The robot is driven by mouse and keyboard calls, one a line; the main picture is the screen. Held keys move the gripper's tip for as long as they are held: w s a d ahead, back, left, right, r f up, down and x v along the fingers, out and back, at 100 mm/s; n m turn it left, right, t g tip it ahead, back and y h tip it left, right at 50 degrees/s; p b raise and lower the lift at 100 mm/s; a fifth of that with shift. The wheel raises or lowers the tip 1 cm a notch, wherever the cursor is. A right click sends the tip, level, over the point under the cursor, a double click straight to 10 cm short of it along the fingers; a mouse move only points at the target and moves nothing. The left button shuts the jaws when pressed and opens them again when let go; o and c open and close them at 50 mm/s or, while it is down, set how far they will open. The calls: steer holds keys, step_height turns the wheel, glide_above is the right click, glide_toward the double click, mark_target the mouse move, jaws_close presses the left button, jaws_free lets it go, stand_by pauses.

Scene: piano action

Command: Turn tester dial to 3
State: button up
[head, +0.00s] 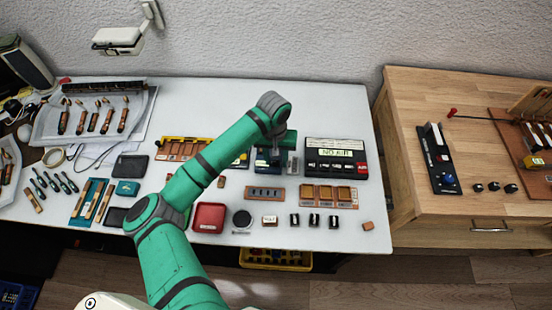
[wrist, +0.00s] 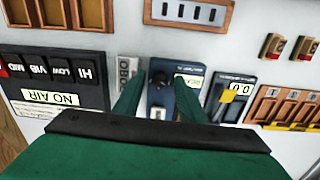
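A dark blue box, which looks like the tester (wrist: 163,102), lies below my gripper in the wrist view, with a small black dial (wrist: 160,78) on it. My gripper (wrist: 159,84) is open, its two green fingers apart on either side of the dial. I cannot tell whether they touch it. The dial's pointer and numbers are too small to read. In the head view the tester (head: 263,162) is partly covered by my arm, and my fingers are hidden.
A wooden slotted block (head: 265,193) and small dark blocks lie in front. A wooden cabinet (head: 475,90) stands right.

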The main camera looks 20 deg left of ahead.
jaws_close()
